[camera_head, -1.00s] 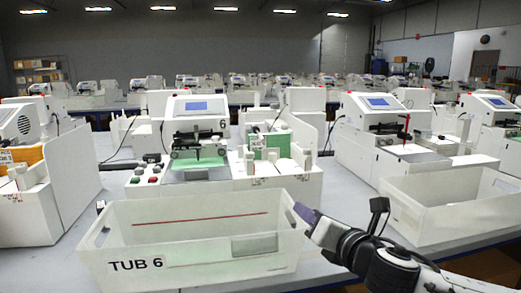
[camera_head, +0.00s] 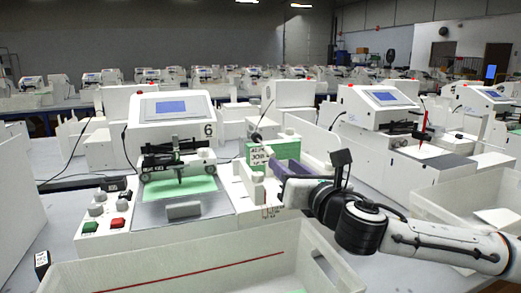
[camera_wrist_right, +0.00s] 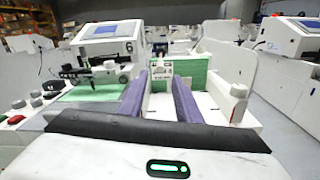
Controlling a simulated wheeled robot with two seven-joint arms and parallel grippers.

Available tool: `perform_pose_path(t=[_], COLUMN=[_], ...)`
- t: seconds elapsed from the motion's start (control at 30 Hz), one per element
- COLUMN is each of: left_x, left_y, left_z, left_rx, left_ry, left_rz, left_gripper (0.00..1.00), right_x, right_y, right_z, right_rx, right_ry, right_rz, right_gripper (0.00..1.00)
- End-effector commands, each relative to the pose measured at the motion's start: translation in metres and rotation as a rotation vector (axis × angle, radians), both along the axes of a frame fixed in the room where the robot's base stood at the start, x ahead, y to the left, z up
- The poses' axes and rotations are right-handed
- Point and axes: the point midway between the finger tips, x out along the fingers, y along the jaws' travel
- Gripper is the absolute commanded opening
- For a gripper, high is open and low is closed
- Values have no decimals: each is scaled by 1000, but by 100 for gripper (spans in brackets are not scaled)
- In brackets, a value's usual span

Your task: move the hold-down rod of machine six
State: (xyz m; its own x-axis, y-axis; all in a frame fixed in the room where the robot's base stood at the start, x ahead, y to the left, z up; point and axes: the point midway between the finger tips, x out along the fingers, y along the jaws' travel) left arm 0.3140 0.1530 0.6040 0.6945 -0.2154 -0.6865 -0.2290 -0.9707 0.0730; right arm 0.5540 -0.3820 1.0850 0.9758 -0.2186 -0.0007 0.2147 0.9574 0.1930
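Machine six (camera_head: 172,106) is a white plotter with a blue screen and a "6" on its side; it also shows in the wrist view (camera_wrist_right: 110,31). A dark pen carriage (camera_head: 178,160) spans a green sheet (camera_head: 180,187) on its bed. To its right is a white side tray with a green stack (camera_head: 288,149) and a job card. My right gripper (camera_head: 287,161) is over this tray. In the wrist view its purple fingers (camera_wrist_right: 160,80) are apart, with the card and stack beyond them and nothing clearly held. I cannot clearly make out the hold-down rod. My left gripper is out of view.
A white tub (camera_head: 200,272) with a red line stands in front of machine six. Red and green buttons (camera_head: 103,224) sit left of the bed. A grey-topped white post (camera_wrist_right: 238,104) stands right of my fingers. Another plotter (camera_head: 385,115) is to the right.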

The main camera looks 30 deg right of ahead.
Motion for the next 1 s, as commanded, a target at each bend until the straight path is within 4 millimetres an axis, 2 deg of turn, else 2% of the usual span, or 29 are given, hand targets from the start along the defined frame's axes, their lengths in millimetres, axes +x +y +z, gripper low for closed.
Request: perform_pose_path(t=[0.2, 0.5, 0.67, 0.93, 1.0], left_x=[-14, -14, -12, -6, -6], left_y=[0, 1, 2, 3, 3], left_z=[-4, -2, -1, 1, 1], left_rx=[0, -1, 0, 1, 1], left_ry=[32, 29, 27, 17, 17], left_rz=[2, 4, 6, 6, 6], left_gripper=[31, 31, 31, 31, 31], right_x=[37, 83, 92, 93, 93], right_y=[-8, -18, -20, -20, -20], right_z=[2, 1, 0, -1, -1], right_rx=[7, 4, 2, 1, 1], right_ry=[-1, -1, 1, 1, 1], right_rz=[-1, 0, 1, 1, 1], right_gripper=[31, 31, 31, 31, 21])
